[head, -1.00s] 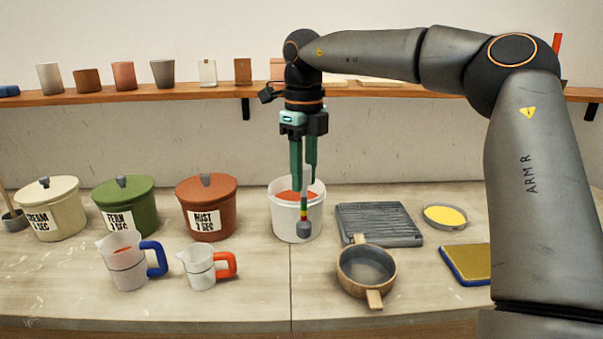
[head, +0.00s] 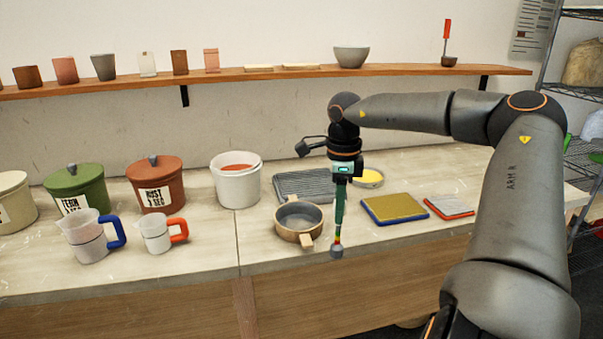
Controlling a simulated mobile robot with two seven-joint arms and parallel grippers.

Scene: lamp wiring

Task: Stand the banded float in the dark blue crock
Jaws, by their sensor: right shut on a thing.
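The banded float (head: 337,250) hangs upright with its grey bulb at the bottom and coloured bands just above it. My right gripper (head: 339,212) points down and is shut on the float's upper stem, which its fingers mostly hide. The bulb shows in front of the counter's front edge, to the right of the wooden-handled pan. No dark blue crock shows in this view. My left gripper is not in view.
The lidded green crock (head: 77,188) and rust crock (head: 156,184) stand left of a white bucket (head: 236,182). The pan (head: 299,222), a ridged grey rack (head: 305,184) and a blue-edged yellow pad (head: 394,208) lie near the float. A wire shelf rack stands far right.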

